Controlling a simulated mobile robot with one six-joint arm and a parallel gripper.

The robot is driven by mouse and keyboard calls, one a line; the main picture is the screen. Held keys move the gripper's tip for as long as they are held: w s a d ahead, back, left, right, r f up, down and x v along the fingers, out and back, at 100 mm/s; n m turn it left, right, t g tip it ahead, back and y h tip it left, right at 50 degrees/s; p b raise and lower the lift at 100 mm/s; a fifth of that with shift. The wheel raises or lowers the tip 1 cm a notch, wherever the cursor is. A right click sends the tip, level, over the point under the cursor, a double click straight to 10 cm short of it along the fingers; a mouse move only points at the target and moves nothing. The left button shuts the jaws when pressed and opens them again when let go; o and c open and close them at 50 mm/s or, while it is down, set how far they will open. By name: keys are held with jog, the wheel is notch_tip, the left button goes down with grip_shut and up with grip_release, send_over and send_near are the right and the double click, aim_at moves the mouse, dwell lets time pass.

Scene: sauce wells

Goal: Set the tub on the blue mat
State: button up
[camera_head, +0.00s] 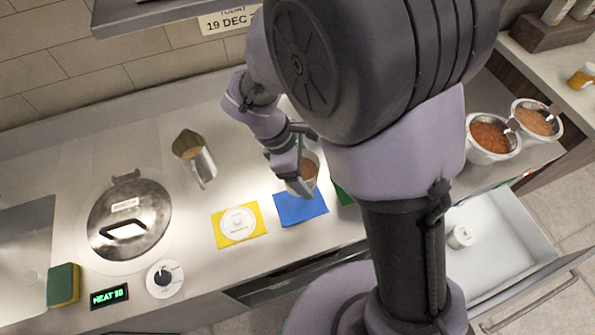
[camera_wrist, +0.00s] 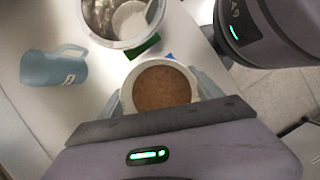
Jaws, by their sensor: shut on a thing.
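The tub (camera_head: 310,168) is a pale round cup filled with brown sauce. It also shows from above in the wrist view (camera_wrist: 161,87). My gripper (camera_head: 298,184) is shut on its sides, with a finger on either side of it in the wrist view (camera_wrist: 160,94). The blue mat (camera_head: 302,211) lies on the counter, and the gripper and tub overlap its back edge in the head view. Only a sliver of the mat (camera_wrist: 171,57) shows past the tub in the wrist view. I cannot tell whether the tub touches the mat.
A yellow mat (camera_head: 220,240) with a white disc lies left of the blue one; a green mat (camera_head: 343,194) is partly hidden at right. A metal jug (camera_head: 196,157) and lidded well (camera_head: 130,205) stand left. An open drawer (camera_head: 500,235) juts out at right.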

jog(key=f+b, duration=0.1)
jog(key=f, duration=0.2)
jog(key=f+b, duration=0.1)
jog(key=f, duration=0.2)
jog(key=s+f+b, duration=0.1)
jog(key=f, duration=0.2)
jog(key=shift+f+b, duration=0.25)
jog(key=shift+b, duration=0.1)
jog(key=shift+f, duration=0.1)
jog(key=shift+f, duration=0.1)
jog(key=o, duration=1.7)
